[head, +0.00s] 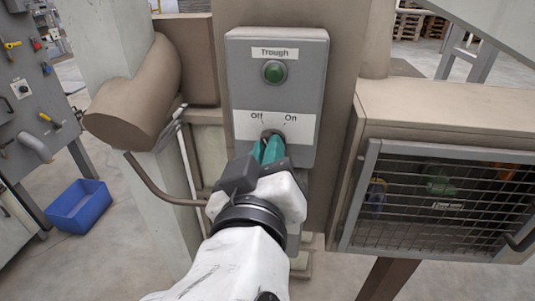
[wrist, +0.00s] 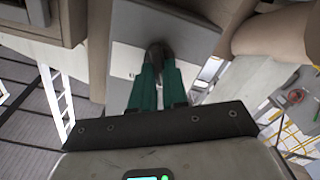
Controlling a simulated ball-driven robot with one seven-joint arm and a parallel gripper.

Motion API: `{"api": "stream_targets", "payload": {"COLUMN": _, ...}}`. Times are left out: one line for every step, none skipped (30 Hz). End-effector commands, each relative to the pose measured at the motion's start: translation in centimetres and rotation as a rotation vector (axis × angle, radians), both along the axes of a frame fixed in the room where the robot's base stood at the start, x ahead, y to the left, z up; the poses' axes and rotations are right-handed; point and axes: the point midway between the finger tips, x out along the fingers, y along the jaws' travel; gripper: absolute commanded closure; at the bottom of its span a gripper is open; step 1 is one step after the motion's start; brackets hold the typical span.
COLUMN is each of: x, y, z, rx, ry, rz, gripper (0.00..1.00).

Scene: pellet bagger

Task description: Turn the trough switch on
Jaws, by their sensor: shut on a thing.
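The trough switch box (head: 309,75) is a grey panel labelled "Trough", mounted upright in the middle of the head view. It carries a green round lamp or button (head: 273,71) and a white plate (head: 243,128) marked "Off" on the left and "On" on the right. The dark switch knob (head: 268,134) sits below these words. My gripper (head: 269,147) has teal fingers shut on the knob and hides most of it, so I cannot tell which way it points. In the wrist view, the fingers (wrist: 156,72) close on the dark knob (wrist: 157,50) against the grey box (wrist: 190,38).
A brown housing with a mesh guard (head: 440,205) stands close on the right. A brown pipe (head: 135,95) and a bent rod (head: 160,197) are on the left. A blue bin (head: 79,205) stands on the floor at far left, beside a tool board (head: 25,75).

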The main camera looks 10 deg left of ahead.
Motion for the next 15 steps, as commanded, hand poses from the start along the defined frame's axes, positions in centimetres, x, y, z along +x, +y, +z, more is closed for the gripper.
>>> {"api": "stream_targets", "payload": {"x": -0.01, "y": 0.03, "z": -0.16, "rx": 0.019, "ry": 0.0, "rz": 0.001, "gripper": 1.0}}
{"api": "stream_targets", "payload": {"x": 0.0, "y": 0.03, "z": -0.18, "rx": 0.032, "ry": -0.001, "rz": 0.001, "gripper": 1.0}}
{"api": "stream_targets", "payload": {"x": 0.0, "y": 0.01, "z": -0.21, "rx": 0.051, "ry": -0.001, "rz": 0.001, "gripper": 1.0}}
{"api": "stream_targets", "payload": {"x": 0.0, "y": 0.01, "z": -0.23, "rx": 0.069, "ry": -0.002, "rz": 0.001, "gripper": 1.0}}
{"api": "stream_targets", "payload": {"x": 0.0, "y": 0.01, "z": -0.26, "rx": 0.087, "ry": -0.003, "rz": 0.001, "gripper": 1.0}}
{"api": "stream_targets", "payload": {"x": 0.01, "y": 0.0, "z": -0.28, "rx": 0.116, "ry": -0.004, "rz": 0.001, "gripper": 1.0}}
{"api": "stream_targets", "payload": {"x": 0.01, "y": -0.02, "z": -0.29, "rx": 0.137, "ry": -0.005, "rz": 0.001, "gripper": 1.0}}
{"api": "stream_targets", "payload": {"x": 0.01, "y": -0.03, "z": -0.29, "rx": 0.162, "ry": -0.006, "rz": 0.001, "gripper": 1.0}}
{"api": "stream_targets", "payload": {"x": 0.01, "y": -0.06, "z": -0.31, "rx": 0.196, "ry": -0.008, "rz": 0.0, "gripper": 1.0}}
{"api": "stream_targets", "payload": {"x": 0.01, "y": -0.08, "z": -0.34, "rx": 0.221, "ry": -0.008, "rz": 0.0, "gripper": 1.0}}
{"api": "stream_targets", "payload": {"x": 0.01, "y": -0.1, "z": -0.36, "rx": 0.249, "ry": -0.009, "rz": 0.0, "gripper": 1.0}}
{"api": "stream_targets", "payload": {"x": 0.0, "y": -0.1, "z": -0.34, "rx": 0.287, "ry": -0.011, "rz": 0.0, "gripper": 1.0}}
{"api": "stream_targets", "payload": {"x": 0.0, "y": -0.12, "z": -0.32, "rx": 0.316, "ry": -0.013, "rz": 0.001, "gripper": 1.0}}
{"api": "stream_targets", "payload": {"x": -0.01, "y": -0.12, "z": -0.32, "rx": 0.344, "ry": -0.014, "rz": 0.001, "gripper": 1.0}}
{"api": "stream_targets", "payload": {"x": -0.03, "y": -0.12, "z": -0.35, "rx": 0.382, "ry": -0.014, "rz": 0.002, "gripper": 1.0}}
